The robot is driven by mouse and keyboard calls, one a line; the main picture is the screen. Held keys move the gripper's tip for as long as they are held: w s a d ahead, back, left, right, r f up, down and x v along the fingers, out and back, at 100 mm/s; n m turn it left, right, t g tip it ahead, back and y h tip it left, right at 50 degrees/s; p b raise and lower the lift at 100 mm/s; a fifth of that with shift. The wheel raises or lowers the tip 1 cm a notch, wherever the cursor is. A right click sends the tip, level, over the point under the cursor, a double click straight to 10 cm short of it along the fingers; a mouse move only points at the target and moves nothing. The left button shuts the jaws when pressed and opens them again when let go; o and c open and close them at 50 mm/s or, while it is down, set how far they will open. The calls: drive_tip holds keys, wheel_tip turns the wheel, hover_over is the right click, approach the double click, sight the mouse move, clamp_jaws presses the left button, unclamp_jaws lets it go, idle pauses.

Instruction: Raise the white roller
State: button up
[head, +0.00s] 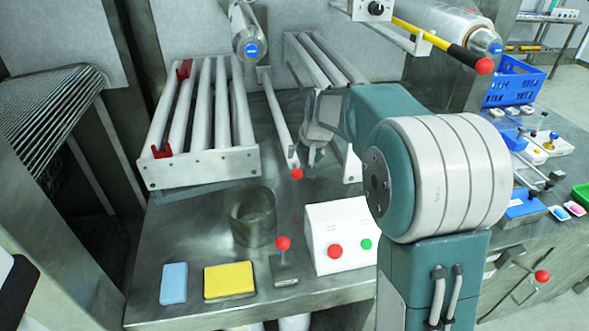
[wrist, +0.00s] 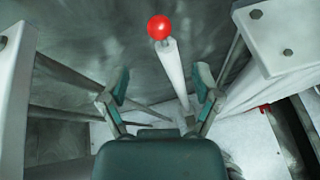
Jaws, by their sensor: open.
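A slim white roller (head: 279,118) with a red ball at its near end (head: 297,174) lies between two roller tables in the head view. In the wrist view the white roller (wrist: 173,72) runs up the middle of the picture to its red ball (wrist: 158,27). My gripper (head: 311,155) is just right of the roller's near part, partly hidden by my arm. In the wrist view my gripper (wrist: 162,86) is open, with one finger on each side of the roller's line. I cannot tell how far above the roller the fingertips are.
A left roller table (head: 200,170) with red clips and a right roller table (head: 351,163) flank the slim roller closely. In front are a metal cup (head: 252,218), a red-knobbed lever (head: 284,268), a button box (head: 325,215), and yellow (head: 229,280) and blue (head: 173,284) blocks.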

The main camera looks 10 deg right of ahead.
sight(299, 171)
drive_tip(key=x, duration=0.9)
drive_tip(key=shift+w+f, duration=0.1)
drive_tip(key=shift+f, duration=0.1)
clamp_jaws()
